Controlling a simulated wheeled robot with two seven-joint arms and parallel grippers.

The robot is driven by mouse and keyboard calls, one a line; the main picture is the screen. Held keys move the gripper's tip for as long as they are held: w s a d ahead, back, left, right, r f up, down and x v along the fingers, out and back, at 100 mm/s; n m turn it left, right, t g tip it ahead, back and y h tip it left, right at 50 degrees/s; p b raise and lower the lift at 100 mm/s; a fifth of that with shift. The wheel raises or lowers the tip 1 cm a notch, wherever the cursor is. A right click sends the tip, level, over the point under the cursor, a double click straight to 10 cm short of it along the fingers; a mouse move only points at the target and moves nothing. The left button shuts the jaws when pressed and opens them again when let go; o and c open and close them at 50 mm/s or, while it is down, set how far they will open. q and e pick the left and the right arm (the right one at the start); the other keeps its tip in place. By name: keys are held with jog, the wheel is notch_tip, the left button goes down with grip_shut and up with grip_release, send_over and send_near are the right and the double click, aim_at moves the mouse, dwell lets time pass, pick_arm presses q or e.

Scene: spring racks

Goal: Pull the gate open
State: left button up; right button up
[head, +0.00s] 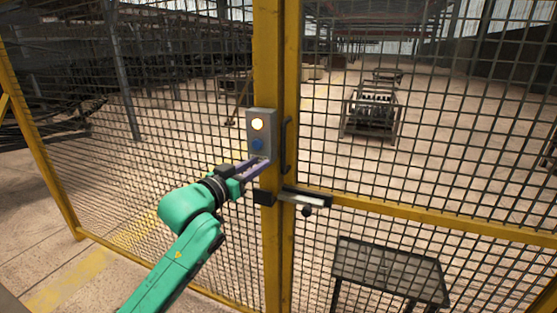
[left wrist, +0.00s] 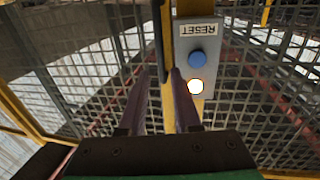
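The gate is a yellow-framed mesh panel (head: 430,215) on the right of the head view, and it appears closed against the yellow post. A dark vertical handle (head: 287,146) is on its edge; it also shows in the left wrist view (left wrist: 159,35). My left gripper (head: 264,163) is just left of the handle, in front of the lower part of the grey button box (head: 262,116). In the left wrist view its fingers (left wrist: 163,72) are apart, with the handle's end seen between their tips; contact cannot be told. My right gripper is not in view.
The box has a lit button (head: 258,124) and a blue button (head: 257,145), with a RESET label (left wrist: 199,30). A latch bar (head: 306,198) crosses the gate edge below the handle. A small dark table (head: 390,270) and a rack (head: 370,115) stand behind the mesh.

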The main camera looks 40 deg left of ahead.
aim_at(282, 149)
pick_arm(q)
jog(key=w+p, duration=0.1)
jog(key=w, duration=0.2)
jog(key=w+a+p, duration=0.1)
jog(key=w, duration=0.2)
jog(key=w+p, duration=0.1)
jog(key=w, duration=0.3)
jog(key=shift+a+r, duration=0.15)
jog(key=shift+a, duration=0.1)
jog(key=shift+w, duration=0.35)
jog(key=shift+s, duration=0.1)
grip_shut()
dwell(0.3)
